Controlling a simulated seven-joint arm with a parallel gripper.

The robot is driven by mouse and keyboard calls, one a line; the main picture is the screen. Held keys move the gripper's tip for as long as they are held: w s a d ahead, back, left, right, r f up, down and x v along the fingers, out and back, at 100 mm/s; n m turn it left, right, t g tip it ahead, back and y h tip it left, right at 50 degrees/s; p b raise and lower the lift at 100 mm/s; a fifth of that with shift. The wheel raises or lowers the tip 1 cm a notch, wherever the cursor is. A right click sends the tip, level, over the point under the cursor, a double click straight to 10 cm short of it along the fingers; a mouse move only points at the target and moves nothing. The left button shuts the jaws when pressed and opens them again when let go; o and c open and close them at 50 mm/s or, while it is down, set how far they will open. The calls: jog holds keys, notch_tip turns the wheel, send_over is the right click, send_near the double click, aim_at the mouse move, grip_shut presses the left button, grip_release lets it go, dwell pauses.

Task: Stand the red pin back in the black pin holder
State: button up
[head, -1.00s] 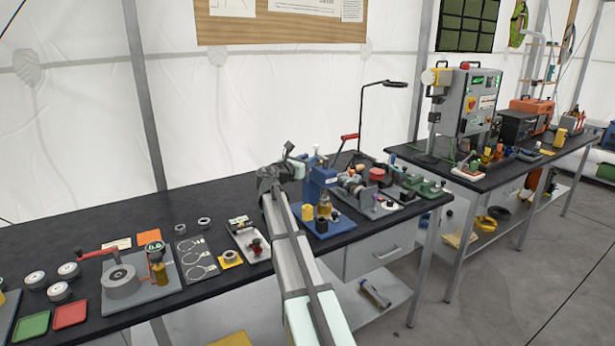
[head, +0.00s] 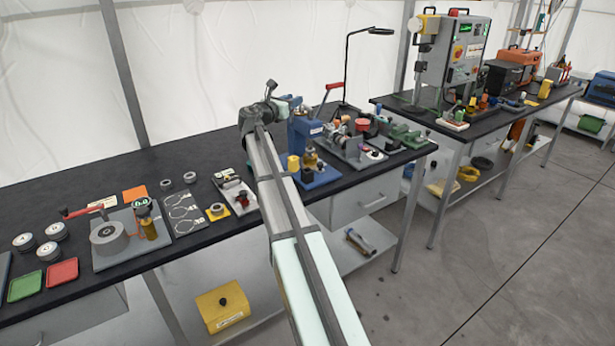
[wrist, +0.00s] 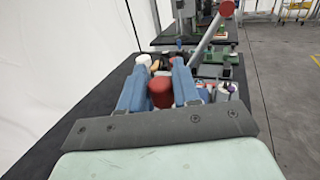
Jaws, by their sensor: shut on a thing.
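In the wrist view, my gripper (wrist: 159,76) has two blue fingers, shut on a dark red rounded piece (wrist: 160,92), apparently the red pin. Its lower part is hidden by the gripper's grey crosspiece. In the head view, my gripper (head: 287,103) is at the far end of my arm, above the bench beside the blue press. Its fingers and the pin are too small to make out there. I cannot pick out the black pin holder for certain among the crowded small parts.
The blue press (head: 303,137) with its red-tipped lever (head: 333,87) stands close to my gripper. Right of it is a grey fixture plate (head: 352,160) with small parts. A lamp (head: 380,31) rises behind. Bare bench (head: 110,165) lies at the back left.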

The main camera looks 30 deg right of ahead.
send_over(307, 176)
jog(key=w+d, duration=0.1)
jog(key=w, duration=0.1)
notch_tip(307, 176, down, 7)
jog(key=shift+s+d+f, duration=0.1)
jog(key=shift+s+d, duration=0.05)
jog(key=shift+f, duration=2.9)
jog(key=shift+f, duration=2.65)
jog(key=o, duration=1.1)
